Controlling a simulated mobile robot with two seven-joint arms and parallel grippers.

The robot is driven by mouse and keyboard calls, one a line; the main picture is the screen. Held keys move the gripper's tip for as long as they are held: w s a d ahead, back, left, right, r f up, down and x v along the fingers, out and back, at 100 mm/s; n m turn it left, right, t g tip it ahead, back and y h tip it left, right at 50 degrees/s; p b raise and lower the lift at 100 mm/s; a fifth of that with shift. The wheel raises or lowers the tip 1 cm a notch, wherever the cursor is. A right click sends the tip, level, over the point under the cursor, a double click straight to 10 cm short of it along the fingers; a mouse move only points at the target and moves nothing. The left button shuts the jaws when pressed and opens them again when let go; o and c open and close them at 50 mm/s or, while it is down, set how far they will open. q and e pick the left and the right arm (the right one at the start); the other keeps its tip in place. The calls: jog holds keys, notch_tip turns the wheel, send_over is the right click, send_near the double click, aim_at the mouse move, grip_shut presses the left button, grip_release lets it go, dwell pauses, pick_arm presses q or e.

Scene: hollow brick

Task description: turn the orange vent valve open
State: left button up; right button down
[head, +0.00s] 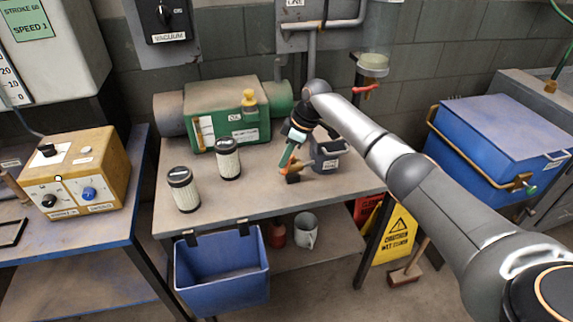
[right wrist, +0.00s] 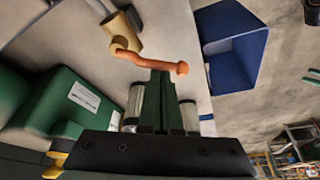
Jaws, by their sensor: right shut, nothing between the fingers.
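In the right wrist view the orange lever (right wrist: 150,60) is long and slightly bent, running across the picture from the brass fitting (right wrist: 122,34) to a rounded end. My right gripper (head: 288,162) is shut and empty, its green fingers pointing down at the lever. In the wrist view its fingertips (right wrist: 163,74) meet the lever's edge near its middle; I cannot tell whether they touch. My left gripper is not in view.
A green pump (head: 232,115) stands behind on the bench. A red lever (head: 365,89) hangs higher up. A blue bin (head: 222,270) hangs in front.

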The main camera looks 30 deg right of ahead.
jog(key=shift+s+d+n, duration=0.2)
jog(key=shift+d+n, duration=0.05)
jog(key=shift+n, duration=0.35)
jog(key=shift+s+d+n+g+y+p, duration=0.35)
jog(key=shift+s+d+n+p, duration=0.2)
jog(key=shift+d+n, duration=0.2)
jog(key=shift+d, duration=0.15)
